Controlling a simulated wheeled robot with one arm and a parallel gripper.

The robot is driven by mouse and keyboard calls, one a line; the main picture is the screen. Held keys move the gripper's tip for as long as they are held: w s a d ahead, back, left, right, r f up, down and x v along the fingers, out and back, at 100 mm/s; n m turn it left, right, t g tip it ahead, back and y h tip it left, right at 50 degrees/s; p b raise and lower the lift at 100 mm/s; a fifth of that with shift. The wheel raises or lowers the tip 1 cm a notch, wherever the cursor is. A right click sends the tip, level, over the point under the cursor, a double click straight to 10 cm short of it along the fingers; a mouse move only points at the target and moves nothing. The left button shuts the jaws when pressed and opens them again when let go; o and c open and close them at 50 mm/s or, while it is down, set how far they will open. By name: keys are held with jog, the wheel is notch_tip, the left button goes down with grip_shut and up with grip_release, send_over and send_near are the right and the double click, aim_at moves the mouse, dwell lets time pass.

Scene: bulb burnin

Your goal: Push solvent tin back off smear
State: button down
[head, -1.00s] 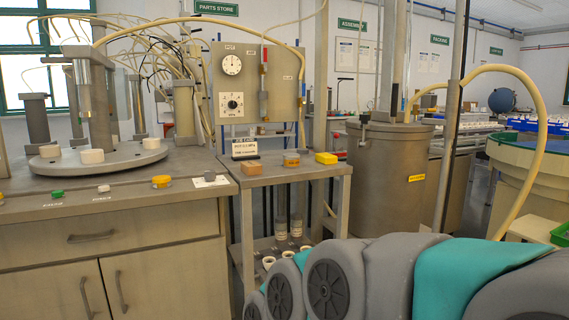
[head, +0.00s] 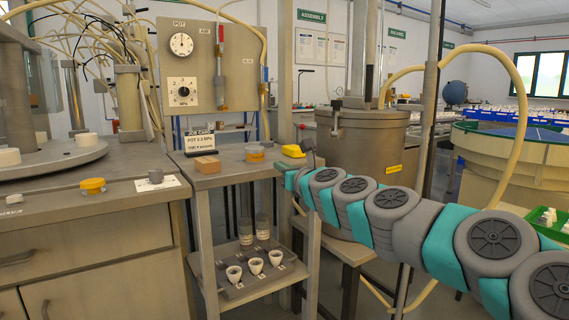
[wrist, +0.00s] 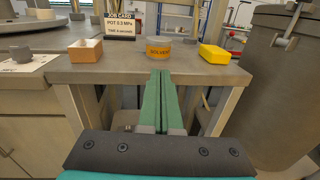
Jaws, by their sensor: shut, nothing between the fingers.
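The solvent tin (head: 255,154), a low round grey tin with an orange label band, stands upright on top of the small metal stand (head: 232,172). In the wrist view the tin (wrist: 158,50) is straight ahead, near the middle of the stand top. My gripper (wrist: 164,74) is shut and empty. No smear can be made out; the area under the tin is hidden.
On the stand, an orange-brown block (wrist: 86,50) is left of the tin and a yellow block (wrist: 214,55) is right. A job card (head: 199,140) stands behind. Several cups and two jars fill the lower shelf. A large grey tank (head: 360,145) stands to the right.

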send_near(258, 154)
jog(key=x, duration=0.3)
jog(key=shift+w+a, duration=0.15)
jog(key=shift+w, duration=0.2)
jog(key=shift+b+x, duration=0.45)
jog(key=shift+x, duration=1.1)
jog(key=p+x, duration=0.1)
jog(key=x, duration=0.1)
jog(key=shift+w+a+r, duration=0.1)
jog(key=shift+w+a, duration=0.05)
jog(key=shift+w, duration=0.2)
jog(key=shift+w+a, duration=0.3)
jog(key=shift+w, duration=0.2)
